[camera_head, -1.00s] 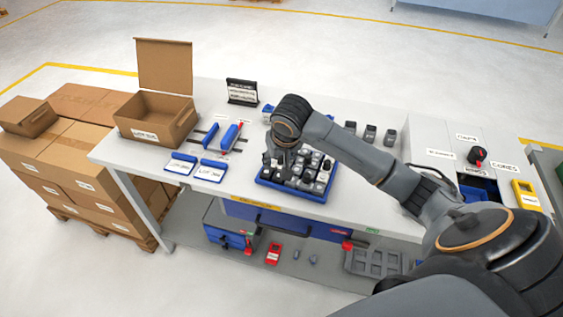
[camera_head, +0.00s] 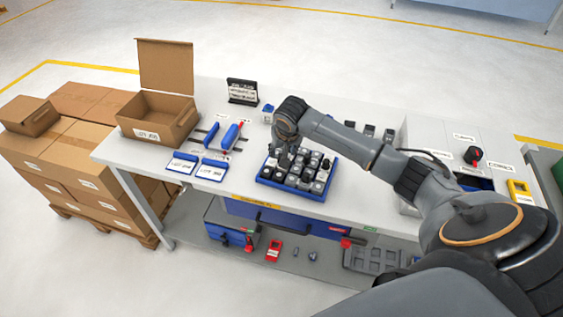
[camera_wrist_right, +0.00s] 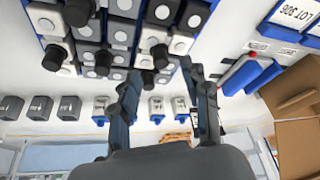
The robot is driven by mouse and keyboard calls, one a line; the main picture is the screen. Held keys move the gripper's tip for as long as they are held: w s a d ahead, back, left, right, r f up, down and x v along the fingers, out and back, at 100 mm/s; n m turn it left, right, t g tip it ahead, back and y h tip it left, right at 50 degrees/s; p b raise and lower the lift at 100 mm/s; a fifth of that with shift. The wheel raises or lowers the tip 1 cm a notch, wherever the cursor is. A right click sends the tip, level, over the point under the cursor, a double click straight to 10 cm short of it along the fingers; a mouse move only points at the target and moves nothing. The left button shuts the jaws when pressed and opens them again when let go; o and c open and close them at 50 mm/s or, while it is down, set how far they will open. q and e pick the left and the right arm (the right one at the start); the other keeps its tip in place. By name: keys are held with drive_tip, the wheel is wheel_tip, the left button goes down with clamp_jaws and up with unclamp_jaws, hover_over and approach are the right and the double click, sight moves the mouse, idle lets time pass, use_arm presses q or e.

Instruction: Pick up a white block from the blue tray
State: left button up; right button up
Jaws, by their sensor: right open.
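The blue tray (camera_head: 322,198) sits on the workbench, filled with rows of white, grey and dark blocks. It also shows at the top of the right wrist view, where white blocks (camera_wrist_right: 44,17) stand among grey ones. Several blocks carry round black knobs. My right gripper (camera_head: 282,160) is above the tray's far left part, pointing down. In the right wrist view its two fingers (camera_wrist_right: 163,84) are spread apart with nothing held between them, beside the tray's edge. The arm hides part of the tray's far side in the head view. My left gripper is not in view.
An open cardboard box (camera_head: 158,118) stands at the bench's left end. Blue-edged cards (camera_head: 212,170) and a blue tool (camera_head: 230,136) lie left of the tray. A black sign (camera_head: 242,92) stands behind. Separate grey blocks (camera_wrist_right: 41,107) stand in a row beyond the tray.

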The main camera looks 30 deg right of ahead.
sight(282, 154)
drive_tip(key=shift+p+x, duration=0.45)
drive_tip(key=shift+x, duration=1.6)
drive_tip(key=shift+r, duration=0.1)
clamp_jaws()
